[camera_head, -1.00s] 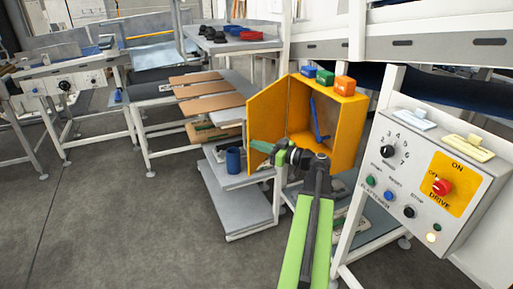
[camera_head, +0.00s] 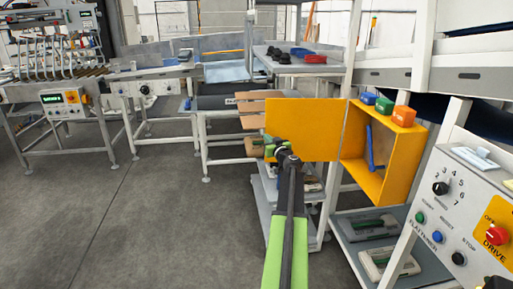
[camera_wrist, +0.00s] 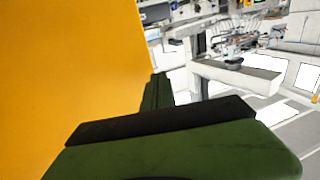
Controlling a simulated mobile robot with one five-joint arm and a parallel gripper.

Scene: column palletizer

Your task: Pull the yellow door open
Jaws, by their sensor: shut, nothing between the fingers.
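The yellow door (camera_head: 303,128) stands swung wide open to the left of its yellow cabinet (camera_head: 398,150), and its broad face shows toward the head camera. The cabinet's inside is exposed, with a blue object (camera_head: 370,148) upright in it. My gripper (camera_head: 271,147) is at the lower left part of the door, partly hidden behind my wrist. In the wrist view the door (camera_wrist: 65,70) fills the left side, close beside my green fingers (camera_wrist: 158,95). The fingers are shut and hold nothing. I cannot tell whether they touch the door.
Blue, green and orange blocks (camera_head: 403,115) sit on the cabinet's top. A control panel (camera_head: 470,200) stands at the right. Shelves with brown boards (camera_head: 252,107) are behind the door. White-and-green items (camera_head: 385,262) lie on a low shelf below the cabinet. The floor at left is clear.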

